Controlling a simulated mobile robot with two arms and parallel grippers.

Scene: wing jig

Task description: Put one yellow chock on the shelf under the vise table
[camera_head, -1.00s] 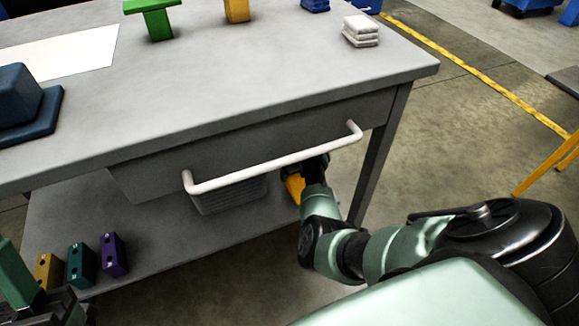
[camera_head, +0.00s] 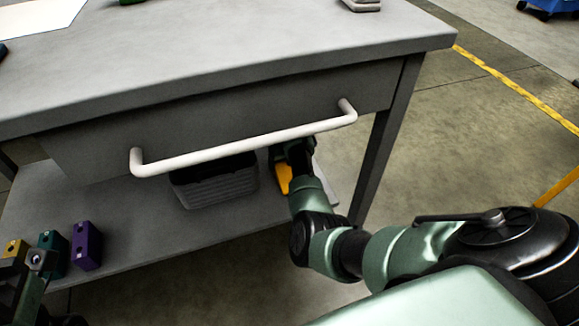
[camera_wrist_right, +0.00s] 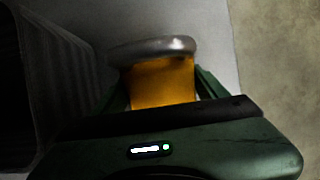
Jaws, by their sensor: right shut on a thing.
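The yellow chock (camera_head: 283,178) is under the vise table (camera_head: 230,60), over the right end of its lower shelf (camera_head: 130,225). My right gripper (camera_wrist_right: 155,90) is shut on the chock (camera_wrist_right: 163,82), with a green finger on each side of it. A grey rounded piece (camera_wrist_right: 152,46) lies across the chock's far end in the right wrist view. I cannot tell whether the chock touches the shelf. My left gripper (camera_head: 35,275) shows only in part at the lower left, and its fingers are unclear.
A dark ribbed bin (camera_head: 215,182) stands on the shelf left of the chock. Purple (camera_head: 87,246), teal (camera_head: 55,250) and yellow (camera_head: 14,252) blocks stand at the left. A white drawer handle (camera_head: 245,142) juts out above. A table leg (camera_head: 385,140) is at the right.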

